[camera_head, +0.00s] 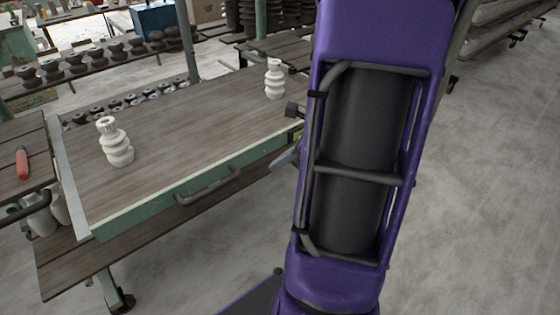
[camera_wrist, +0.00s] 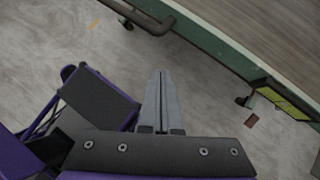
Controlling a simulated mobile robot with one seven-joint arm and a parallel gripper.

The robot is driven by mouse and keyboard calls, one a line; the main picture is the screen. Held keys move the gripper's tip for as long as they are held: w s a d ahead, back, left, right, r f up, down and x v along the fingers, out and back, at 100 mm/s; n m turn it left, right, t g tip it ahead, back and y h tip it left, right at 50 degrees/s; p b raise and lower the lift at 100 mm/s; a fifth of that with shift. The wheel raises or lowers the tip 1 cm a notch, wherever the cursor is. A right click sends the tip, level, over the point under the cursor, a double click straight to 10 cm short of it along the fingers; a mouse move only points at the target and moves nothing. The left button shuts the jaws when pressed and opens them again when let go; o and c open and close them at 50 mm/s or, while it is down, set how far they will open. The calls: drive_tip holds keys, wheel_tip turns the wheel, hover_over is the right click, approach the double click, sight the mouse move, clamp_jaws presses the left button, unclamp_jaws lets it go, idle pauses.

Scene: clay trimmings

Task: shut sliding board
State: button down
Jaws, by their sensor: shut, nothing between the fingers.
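The sliding board (camera_head: 165,145) is a wide brown wood-topped panel with a pale green front edge, left of my arm in the head view. A dark bar handle (camera_head: 208,187) is fixed to its front edge. In the wrist view the board (camera_wrist: 265,28) fills the upper right, with the handle (camera_wrist: 148,20) at the top. My gripper (camera_wrist: 162,72) is shut and empty, its grey fingers over the floor, apart from the handle and front edge. In the head view only a bit of my gripper (camera_head: 286,157) shows near the board's right front corner; my arm hides the rest.
Two white ribbed clay pieces stand on the board, one at the left (camera_head: 115,143) and one at the back right (camera_head: 274,79). A lower plank shelf (camera_head: 140,255) lies beneath. A side table (camera_head: 20,160) holds a red-handled tool. Open concrete floor (camera_head: 470,200) lies to the right.

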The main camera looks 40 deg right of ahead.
drive_tip(key=w+a+f+b, duration=0.1)
drive_tip(key=w+a+f, duration=0.3)
drive_tip(key=w+f, duration=0.1)
drive_tip(key=shift+w+a+b, duration=0.15)
drive_tip(key=shift+w+b, duration=0.2)
drive_tip(key=shift+w, duration=0.5)
